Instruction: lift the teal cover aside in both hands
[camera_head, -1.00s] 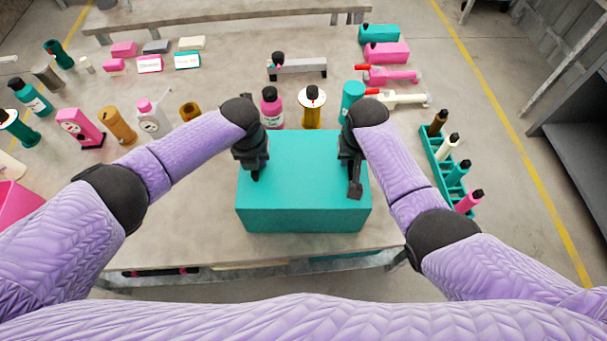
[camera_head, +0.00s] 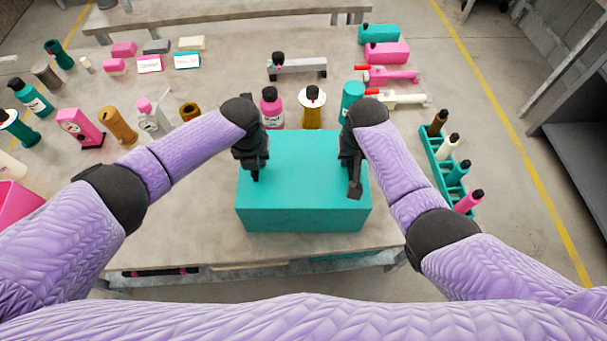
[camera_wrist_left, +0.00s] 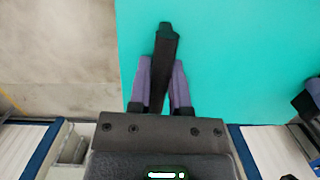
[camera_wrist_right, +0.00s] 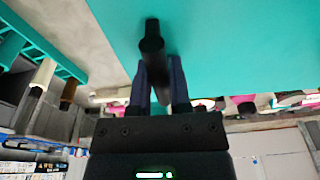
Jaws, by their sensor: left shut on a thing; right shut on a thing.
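The teal cover (camera_head: 303,190) is a box shape near the front middle of the table, with black handles on its top. My left gripper (camera_head: 255,170) is at its left side, shut on a black handle (camera_wrist_left: 164,60). My right gripper (camera_head: 352,178) is at its right side, shut on the other black handle (camera_wrist_right: 152,45). The teal top also fills much of the left wrist view (camera_wrist_left: 240,60) and the right wrist view (camera_wrist_right: 220,40). Whatever is under the cover is hidden.
A pink bottle (camera_head: 271,108), an amber bottle (camera_head: 313,112) and a teal cylinder (camera_head: 352,95) stand close behind the cover. A teal rack (camera_head: 432,160) of bottles stands at the right. Several bottles crowd the left. Bare tabletop (camera_head: 195,215) lies left of the cover.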

